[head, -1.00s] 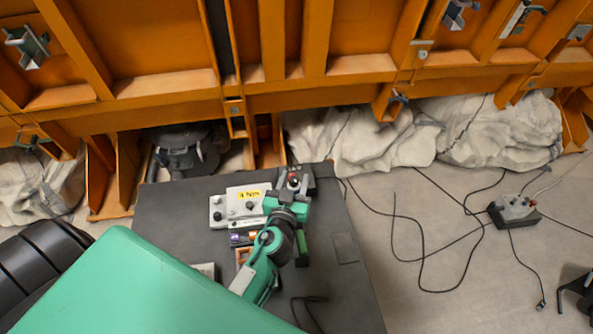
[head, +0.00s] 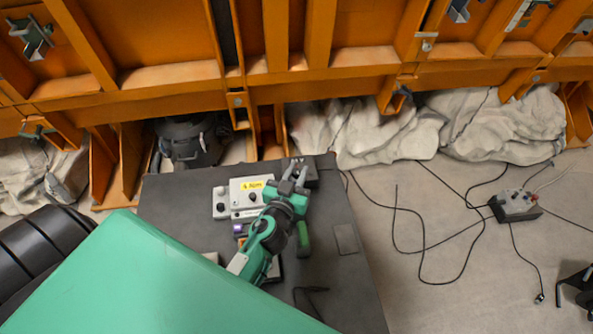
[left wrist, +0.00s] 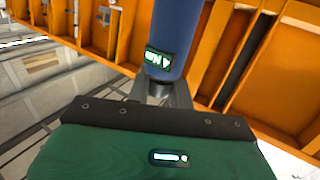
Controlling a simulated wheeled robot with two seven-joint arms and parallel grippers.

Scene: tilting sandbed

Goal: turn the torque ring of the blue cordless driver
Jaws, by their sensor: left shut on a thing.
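My left gripper (head: 294,172) is over the far part of the dark table, its grey fingers pointing away from me. In the left wrist view its fingers (left wrist: 160,95) close around the dark, narrow end (left wrist: 159,89) of a blue cylinder, which looks like the blue driver (left wrist: 175,30). The cylinder carries a small dark green label with white marks (left wrist: 158,59) and runs out of the top of the picture. The torque ring cannot be told apart from the dark end. I cannot make out the driver in the head view. My right gripper is not in view.
A light grey panel with black knobs and a yellow label (head: 245,195) lies on the dark table (head: 175,205), left of my gripper. A green-handled object (head: 303,238) lies to its right. An orange steel frame (head: 170,90) stands behind. Cables and a socket box (head: 515,206) lie on the floor.

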